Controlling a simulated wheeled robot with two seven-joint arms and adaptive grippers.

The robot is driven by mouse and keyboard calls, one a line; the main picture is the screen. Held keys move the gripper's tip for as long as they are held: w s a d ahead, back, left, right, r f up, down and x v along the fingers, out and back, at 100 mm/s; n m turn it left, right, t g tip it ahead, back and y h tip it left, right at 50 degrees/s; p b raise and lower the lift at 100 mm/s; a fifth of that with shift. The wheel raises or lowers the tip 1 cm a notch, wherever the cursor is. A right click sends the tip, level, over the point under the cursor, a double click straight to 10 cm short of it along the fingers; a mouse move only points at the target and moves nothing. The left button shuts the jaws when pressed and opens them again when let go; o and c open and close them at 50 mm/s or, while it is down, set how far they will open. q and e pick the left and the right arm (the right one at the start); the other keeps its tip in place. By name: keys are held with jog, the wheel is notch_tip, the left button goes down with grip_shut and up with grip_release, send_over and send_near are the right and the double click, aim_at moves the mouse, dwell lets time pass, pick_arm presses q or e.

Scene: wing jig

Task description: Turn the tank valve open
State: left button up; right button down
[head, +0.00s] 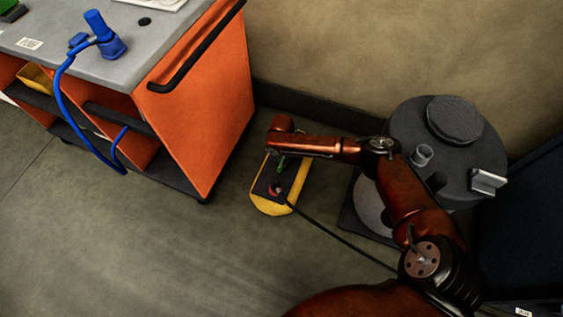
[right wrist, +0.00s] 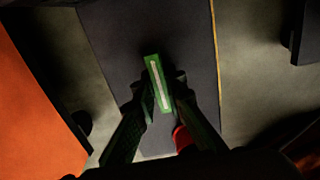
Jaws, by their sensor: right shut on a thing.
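A green bar-shaped handle with a pale stripe, which looks like the tank valve's handle (right wrist: 155,70), is between the fingers of my right gripper (right wrist: 160,96) in the right wrist view. The gripper is shut on it. The handle lies nearly along the length of the dark surface below, slightly tilted. In the head view my right gripper (head: 281,165) reaches down over a low yellow-edged unit with a dark top (head: 268,206) on the floor, and the arm hides part of it. A red fitting (head: 276,188) with a black hose sits close by. My left gripper is not in view.
An orange cart (head: 190,110) with a grey top and black handle stands left of the unit. A grey drum (head: 465,165) stands to the right. The black hose (head: 335,232) runs across the floor. Open floor (head: 130,240) lies in front of the cart.

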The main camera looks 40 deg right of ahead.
jog(key=c, duration=2)
grip_release()
